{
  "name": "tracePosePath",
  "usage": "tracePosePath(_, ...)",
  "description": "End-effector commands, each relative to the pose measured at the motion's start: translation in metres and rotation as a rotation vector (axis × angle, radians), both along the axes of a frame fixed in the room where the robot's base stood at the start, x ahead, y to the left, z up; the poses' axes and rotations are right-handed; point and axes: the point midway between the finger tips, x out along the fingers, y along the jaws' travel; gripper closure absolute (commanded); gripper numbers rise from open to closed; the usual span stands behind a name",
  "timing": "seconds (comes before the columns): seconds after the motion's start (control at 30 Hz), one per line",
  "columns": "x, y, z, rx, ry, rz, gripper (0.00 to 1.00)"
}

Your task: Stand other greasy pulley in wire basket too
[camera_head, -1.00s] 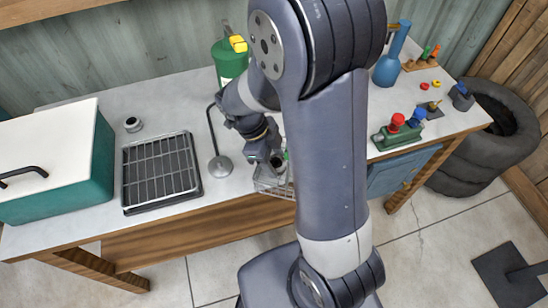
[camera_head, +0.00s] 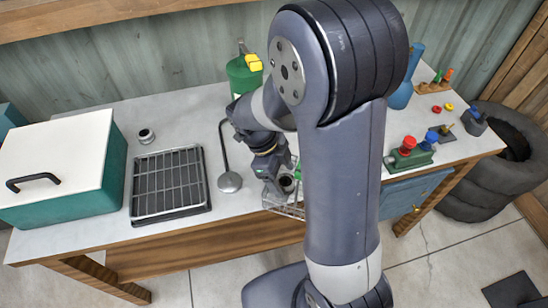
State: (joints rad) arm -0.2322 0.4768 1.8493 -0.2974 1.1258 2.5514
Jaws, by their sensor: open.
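A small grey pulley with a dark centre (camera_head: 146,136) stands on the worktop behind the rack tray, far to the left of my gripper. The wire basket (camera_head: 291,209) is at the front edge of the worktop, partly hidden by my arm. Another pulley with a dark round opening (camera_head: 288,184) shows in or just above the basket, right beside my gripper. My gripper (camera_head: 275,182) is open and points down at the basket. Its fingertips are small and partly hidden, so I cannot tell whether they touch that pulley.
A black tray with a wire rack (camera_head: 170,183) and a teal box with a white lid (camera_head: 65,165) stand to the left. A long-handled ladle-like tool (camera_head: 229,181) lies between rack and basket. A green canister (camera_head: 243,75) stands behind. Red-knobbed green equipment (camera_head: 407,155) is right.

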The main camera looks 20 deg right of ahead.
Motion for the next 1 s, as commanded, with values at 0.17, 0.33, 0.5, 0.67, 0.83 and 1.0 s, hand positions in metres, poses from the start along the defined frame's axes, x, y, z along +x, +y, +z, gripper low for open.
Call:
tracePosePath(0.17, 0.009, 0.013, 0.035, 0.002, -0.008, 0.003, 0.28)
tracePosePath(0.33, 0.017, 0.025, 0.068, 0.002, -0.006, 0.002, 0.28)
tracePosePath(0.5, 0.021, 0.033, 0.092, 0.001, -0.004, 0.002, 0.28)
tracePosePath(0.67, 0.023, 0.035, 0.101, 0.001, -0.002, 0.001, 0.28)
tracePosePath(0.83, 0.023, 0.036, 0.102, 0.001, 0.0, 0.001, 0.28)
tracePosePath(1.0, 0.023, 0.036, 0.102, 0.001, 0.0, 0.001, 0.28)
